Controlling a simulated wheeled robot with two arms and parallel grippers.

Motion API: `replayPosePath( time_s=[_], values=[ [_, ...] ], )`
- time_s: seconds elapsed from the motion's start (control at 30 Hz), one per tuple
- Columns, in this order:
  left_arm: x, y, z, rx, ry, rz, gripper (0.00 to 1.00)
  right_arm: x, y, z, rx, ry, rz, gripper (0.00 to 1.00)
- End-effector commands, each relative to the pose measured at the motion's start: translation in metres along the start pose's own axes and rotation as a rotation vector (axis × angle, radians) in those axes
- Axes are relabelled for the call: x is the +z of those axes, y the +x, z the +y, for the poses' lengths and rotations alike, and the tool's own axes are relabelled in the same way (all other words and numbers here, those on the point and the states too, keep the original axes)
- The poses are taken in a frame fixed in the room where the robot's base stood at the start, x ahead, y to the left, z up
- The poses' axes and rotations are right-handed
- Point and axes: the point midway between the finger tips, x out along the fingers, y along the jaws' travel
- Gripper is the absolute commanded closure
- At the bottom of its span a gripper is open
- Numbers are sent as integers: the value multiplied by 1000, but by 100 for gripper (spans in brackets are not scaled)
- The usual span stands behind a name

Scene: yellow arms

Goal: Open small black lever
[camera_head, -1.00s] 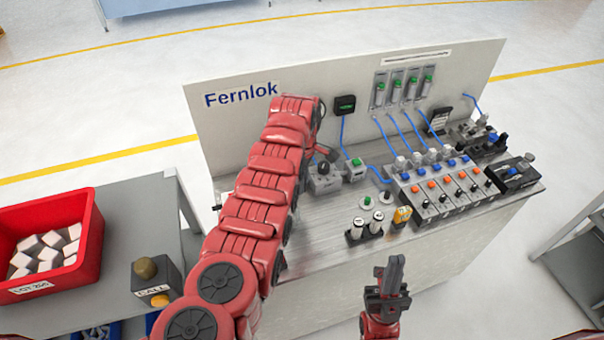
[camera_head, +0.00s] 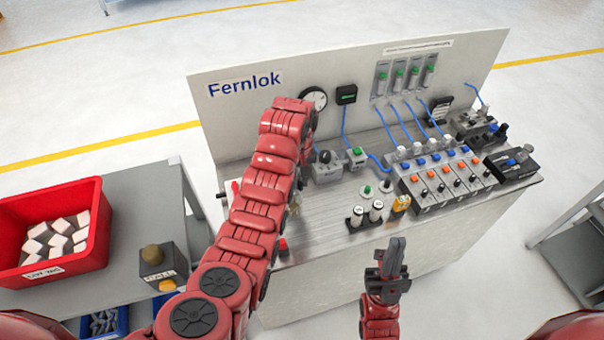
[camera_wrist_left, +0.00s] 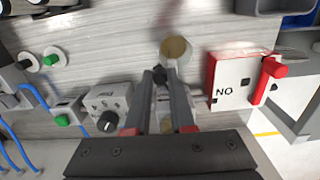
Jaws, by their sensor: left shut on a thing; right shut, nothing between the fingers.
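My left gripper (camera_wrist_left: 168,80) is at the left part of the bench top, with its fingers close together. A small dark piece (camera_wrist_left: 160,75) shows at its fingertips, seemingly the small black lever, though most of it is hidden. A round brass-coloured part (camera_wrist_left: 176,50) is just beyond the fingertips. In the head view my own red forearm hides the left fingers and the lever. A bit of brass fitting (camera_head: 294,208) shows beside the forearm. My right gripper (camera_head: 392,252) is shut and empty, in front of the bench's front edge.
A white box marked NO with a red lever (camera_wrist_left: 270,80) stands right of the fingers in the wrist view. A grey knob box (camera_wrist_left: 108,108) stands left. The bench (camera_head: 325,225) has valve blocks (camera_head: 440,180) at right and an upright Fernlok panel (camera_head: 240,120) behind.

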Motion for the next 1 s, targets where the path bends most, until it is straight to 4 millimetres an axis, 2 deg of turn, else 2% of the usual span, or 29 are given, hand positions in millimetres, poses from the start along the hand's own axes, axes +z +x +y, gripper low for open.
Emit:
replayPosePath(
  time_s=[0.1, 0.4, 1.0],
  values=[
    [2, -2, -3, 0, 86, -2, 100, -2, 10, 0, 0, 0, 0, 100],
    [3, -1, -9, 0, 232, -2, 100, -3, 18, 1, 0, 0, 0, 100],
    [4, 0, -11, 0, 282, -2, 100, -3, 20, 1, 0, 0, 0, 100]
  ],
)
